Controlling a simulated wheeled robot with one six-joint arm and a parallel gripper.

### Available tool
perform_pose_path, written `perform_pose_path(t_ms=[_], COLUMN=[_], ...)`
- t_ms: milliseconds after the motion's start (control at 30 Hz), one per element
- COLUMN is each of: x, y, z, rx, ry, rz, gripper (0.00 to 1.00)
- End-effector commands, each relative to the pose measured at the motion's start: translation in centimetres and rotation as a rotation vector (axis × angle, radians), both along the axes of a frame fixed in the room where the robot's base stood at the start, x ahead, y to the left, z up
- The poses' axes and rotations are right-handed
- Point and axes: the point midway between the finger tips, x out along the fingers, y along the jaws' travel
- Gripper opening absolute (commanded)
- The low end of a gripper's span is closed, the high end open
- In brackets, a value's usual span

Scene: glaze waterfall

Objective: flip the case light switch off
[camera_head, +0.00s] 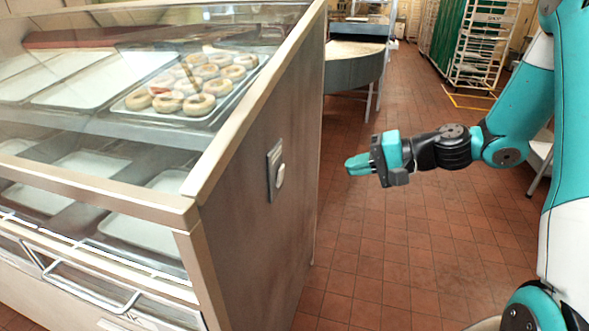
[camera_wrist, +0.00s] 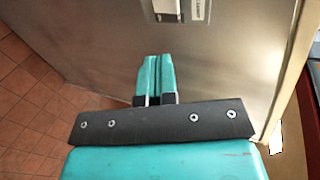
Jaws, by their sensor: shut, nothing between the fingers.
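The case light switch (camera_head: 276,170) is a grey plate with a pale raised piece, fixed upright on the brown side panel of the glass display case (camera_head: 262,130). In the wrist view the switch plate (camera_wrist: 180,10) shows at the top edge, partly cut off, with a small label on it. My gripper (camera_head: 350,165) is to the right of the switch, apart from it, pointing toward the panel. Its teal fingers (camera_wrist: 154,75) are shut together and empty, below the switch plate in the wrist view. Which way the switch is set cannot be told.
A tray of ring-shaped doughnuts (camera_head: 215,105) lies behind the case glass. A round-ended counter (camera_head: 352,70) stands behind the case. A white rack (camera_head: 485,45) stands at the back right. The red tile floor (camera_head: 370,265) beside the case is clear.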

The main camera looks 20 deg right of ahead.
Motion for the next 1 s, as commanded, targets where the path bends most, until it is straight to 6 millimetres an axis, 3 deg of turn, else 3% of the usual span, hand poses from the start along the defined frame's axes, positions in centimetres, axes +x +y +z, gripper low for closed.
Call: perform_pose_path(t_ms=[433, 867, 1000], x=[0.7, 5.3, 6.6], y=[1.1, 7.7, 9.5], z=[-0.5, -3.8, -3.3], rx=[-0.001, -0.003, -0.003], ry=[0.002, 0.003, 0.0], rz=[0.007, 0.009, 0.008], gripper=[0.0, 0.0, 0.0])
